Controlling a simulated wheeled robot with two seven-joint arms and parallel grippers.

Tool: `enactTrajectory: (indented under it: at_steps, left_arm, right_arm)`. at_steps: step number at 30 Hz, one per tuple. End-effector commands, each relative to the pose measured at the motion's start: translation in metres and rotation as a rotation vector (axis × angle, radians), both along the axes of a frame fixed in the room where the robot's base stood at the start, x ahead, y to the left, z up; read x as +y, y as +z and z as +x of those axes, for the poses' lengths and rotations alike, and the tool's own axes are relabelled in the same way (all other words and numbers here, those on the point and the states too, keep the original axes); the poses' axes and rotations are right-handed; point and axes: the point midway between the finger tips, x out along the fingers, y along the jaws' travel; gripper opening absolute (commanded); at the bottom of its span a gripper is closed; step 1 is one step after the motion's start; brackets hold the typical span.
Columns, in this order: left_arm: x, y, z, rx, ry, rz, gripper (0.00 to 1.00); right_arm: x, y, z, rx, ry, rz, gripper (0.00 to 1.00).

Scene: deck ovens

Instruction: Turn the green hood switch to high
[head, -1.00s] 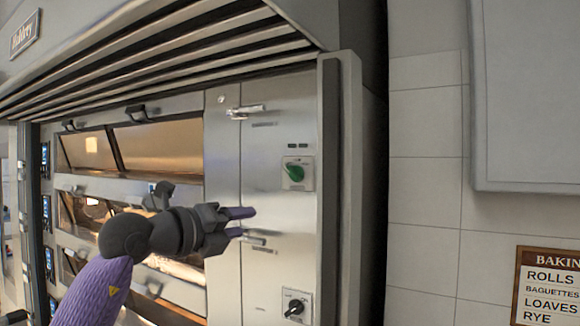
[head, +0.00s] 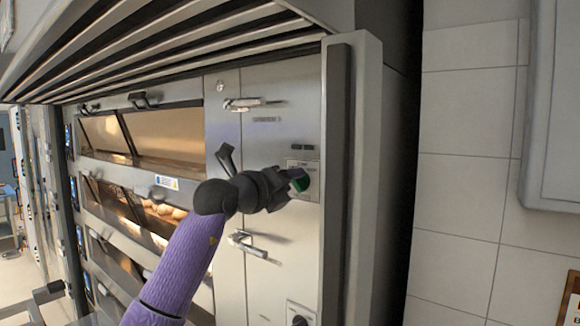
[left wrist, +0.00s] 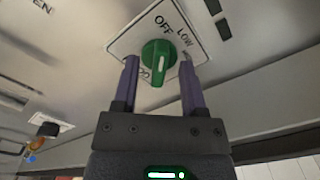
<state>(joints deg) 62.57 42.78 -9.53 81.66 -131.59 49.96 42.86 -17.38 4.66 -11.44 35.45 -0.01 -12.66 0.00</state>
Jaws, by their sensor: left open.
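The green hood switch (head: 304,184) is a round knob on a pale plate on the steel panel right of the ovens. In the left wrist view the green knob (left wrist: 157,58) shows a white mark, with OFF and LOW readable on its plate; other lettering is partly hidden by the fingers. My left gripper (head: 293,181) is at the switch and partly covers it in the head view. In the left wrist view its two purple fingers (left wrist: 158,72) are open, one on each side of the knob. I cannot tell whether they touch it. My right gripper is not in view.
A black knob (head: 299,319) sits on a plate lower on the same panel. Latch handles (head: 245,244) stick out left of the switch, and a projecting upright post (head: 359,180) stands to its right. Deck ovens with glass doors (head: 165,128) are at the left.

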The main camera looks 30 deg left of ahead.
Motion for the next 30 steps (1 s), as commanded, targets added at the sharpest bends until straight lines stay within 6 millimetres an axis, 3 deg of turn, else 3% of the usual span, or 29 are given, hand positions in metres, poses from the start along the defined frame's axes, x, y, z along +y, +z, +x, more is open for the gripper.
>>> enactTrajectory:
  at_steps: [8,16,30]
  left_arm:
    - [-0.0006,-0.0016,0.0041,0.001,-0.001,0.001,0.54]
    - [-0.0004,-0.0014,0.0038,0.001,-0.001,0.000,0.00]
    - [-0.0004,-0.0012,0.0037,-0.002,0.001,0.039,0.00]
  right_arm:
    - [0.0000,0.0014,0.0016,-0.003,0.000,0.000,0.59]
    - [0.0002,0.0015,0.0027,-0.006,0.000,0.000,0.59]
    - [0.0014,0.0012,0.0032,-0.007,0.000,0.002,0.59]
